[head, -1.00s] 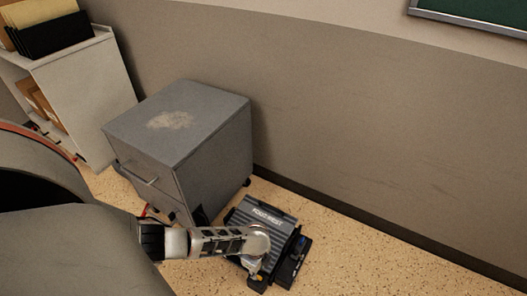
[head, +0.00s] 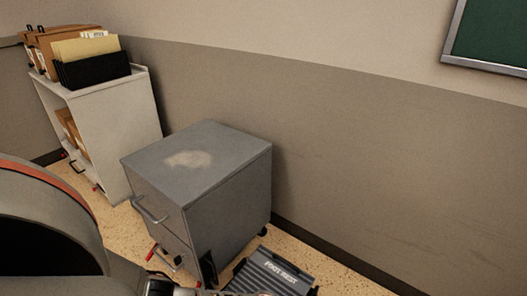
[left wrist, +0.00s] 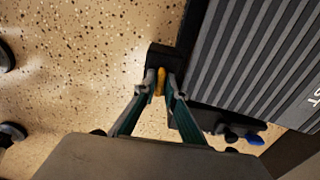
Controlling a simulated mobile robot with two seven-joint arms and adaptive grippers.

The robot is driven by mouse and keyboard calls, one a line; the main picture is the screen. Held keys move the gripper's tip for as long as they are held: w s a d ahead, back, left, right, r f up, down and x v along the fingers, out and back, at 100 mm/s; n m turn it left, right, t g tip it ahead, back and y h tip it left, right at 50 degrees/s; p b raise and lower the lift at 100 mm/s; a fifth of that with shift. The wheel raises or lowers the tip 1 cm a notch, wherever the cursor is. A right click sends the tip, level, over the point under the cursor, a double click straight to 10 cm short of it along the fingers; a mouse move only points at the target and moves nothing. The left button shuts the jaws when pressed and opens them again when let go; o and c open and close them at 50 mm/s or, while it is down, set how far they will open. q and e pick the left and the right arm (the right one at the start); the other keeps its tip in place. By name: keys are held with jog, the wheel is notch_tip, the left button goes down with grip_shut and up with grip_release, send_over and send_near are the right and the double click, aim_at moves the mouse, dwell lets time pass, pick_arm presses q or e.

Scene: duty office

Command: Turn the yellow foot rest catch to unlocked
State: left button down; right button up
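The dark ribbed foot rest (head: 268,273) lies on the floor at the bottom edge of the head view, partly cut off. It fills the upper right of the left wrist view (left wrist: 245,52). The yellow catch (left wrist: 160,81) stands at a black block on the foot rest's corner. My left gripper (left wrist: 160,86) has its two fingertips drawn together on either side of the catch, apparently gripping it. The catch's lock marking cannot be read. In the head view the left gripper is below the frame. My right gripper is not in view.
A grey drawer cabinet (head: 200,190) stands close beside the foot rest, with red-ended handles low on its front. A white shelf unit (head: 115,130) with folders is at the left. The wall runs behind. A blue part (left wrist: 255,140) shows near the foot rest's edge.

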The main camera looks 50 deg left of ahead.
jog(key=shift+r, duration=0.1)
pick_arm(q)
jog(key=shift+w+r+n+p, duration=0.15)
jog(key=shift+n+p, duration=0.3)
jog(key=shift+n, duration=0.55)
jog(key=shift+n+p, duration=0.3)
jog(key=shift+n, duration=0.6)
jog(key=n+p, duration=0.1)
jog(key=n, duration=0.2)
jog(key=shift+n, duration=2.1)
jog(key=n+p, duration=0.1)
jog(key=n, duration=0.2)
jog(key=shift+d+n, duration=0.1)
jog(key=shift+n, duration=0.2)
jog(key=shift+s+n, duration=0.2)
jog(key=shift+n, duration=1.4)
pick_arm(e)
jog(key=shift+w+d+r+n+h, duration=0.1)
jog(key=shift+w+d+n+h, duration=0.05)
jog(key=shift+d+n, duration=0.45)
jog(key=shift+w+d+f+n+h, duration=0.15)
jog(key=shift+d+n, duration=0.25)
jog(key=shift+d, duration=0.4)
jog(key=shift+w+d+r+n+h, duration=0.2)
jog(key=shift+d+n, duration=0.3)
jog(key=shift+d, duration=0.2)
